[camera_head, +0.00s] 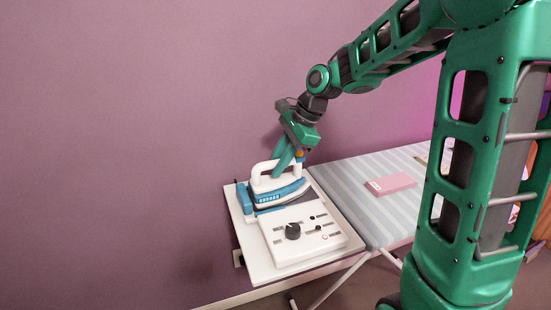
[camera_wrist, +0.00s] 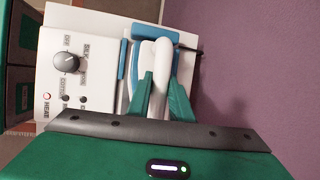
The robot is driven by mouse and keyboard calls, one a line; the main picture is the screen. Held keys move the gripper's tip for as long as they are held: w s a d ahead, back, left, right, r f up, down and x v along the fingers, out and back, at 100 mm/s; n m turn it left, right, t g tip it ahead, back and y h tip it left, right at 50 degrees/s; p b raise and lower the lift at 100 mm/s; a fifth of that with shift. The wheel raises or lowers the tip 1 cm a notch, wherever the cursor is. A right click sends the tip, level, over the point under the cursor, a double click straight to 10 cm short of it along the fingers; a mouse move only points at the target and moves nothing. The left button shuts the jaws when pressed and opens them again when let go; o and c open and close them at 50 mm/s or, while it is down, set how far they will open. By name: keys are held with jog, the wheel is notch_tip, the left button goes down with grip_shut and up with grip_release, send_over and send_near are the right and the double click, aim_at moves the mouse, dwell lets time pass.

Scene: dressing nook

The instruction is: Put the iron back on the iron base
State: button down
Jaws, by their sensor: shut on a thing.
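The white and blue iron (camera_head: 279,189) is at the back of the white iron base (camera_head: 250,249) in the head view. My gripper (camera_head: 285,165) reaches down from above and is shut on the iron's white handle. In the wrist view my gripper (camera_wrist: 161,95) has its two green fingers on either side of the iron's handle (camera_wrist: 153,60). The iron base (camera_wrist: 60,25) carries a panel with a dark knob (camera_wrist: 66,62). The iron looks level over the base's blue rest; whether it fully touches is hidden.
The striped ironing board (camera_head: 351,205) extends right from the base. A pink folded item (camera_head: 390,184) lies on it. The purple wall (camera_head: 120,150) is close behind the base.

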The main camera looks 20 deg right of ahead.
jog(key=c, duration=1.5)
grip_release()
jog(key=v, duration=1.1)
jog(key=s+d+f+n+h, duration=0.1)
jog(key=s+d+f+n, duration=0.2)
jog(key=s, duration=0.6)
jog(key=s+d+f+n+g+h, duration=0.1)
jog(key=s+d+f+n, duration=0.3)
jog(key=s, duration=0.6)
jog(key=s+d+f+n+g+h, duration=0.1)
jog(key=s+d+f+n, duration=0.3)
jog(key=s, duration=0.6)
jog(key=shift+s+d+f+h, duration=0.1)
jog(key=shift+d+f+h, duration=0.1)
jog(key=shift+d+h, duration=0.25)
jog(key=shift+s+d+f+h, duration=0.15)
jog(key=shift+d+f+h, duration=0.1)
jog(key=shift+d, duration=0.3)
